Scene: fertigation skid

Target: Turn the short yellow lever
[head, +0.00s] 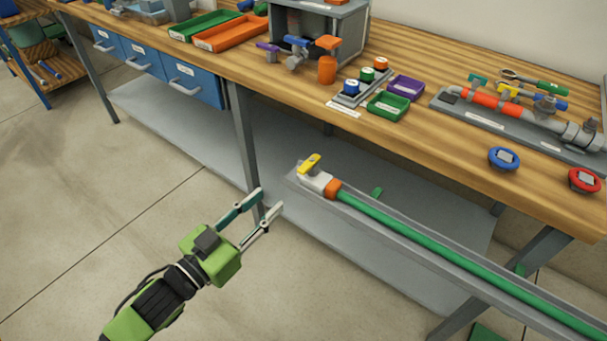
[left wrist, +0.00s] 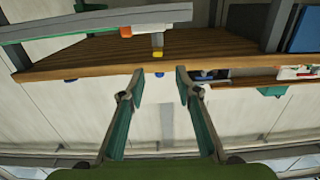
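A yellow tip (left wrist: 157,53) beside an orange part (left wrist: 127,31) shows in the left wrist view, above and between my fingertips. My left gripper (head: 267,201) is open and empty, left of and lower in the picture than the lever, apart from it. Its spread fingers (left wrist: 160,71) also show in the left wrist view. My right gripper is not in view.
The green pipe lies along a grey rail (head: 400,252) in front of the wooden bench (head: 225,62). A bench leg (head: 243,140) stands behind my left gripper. The bench holds trays, colored buttons and two round handwheels (head: 504,158). The floor at left is clear.

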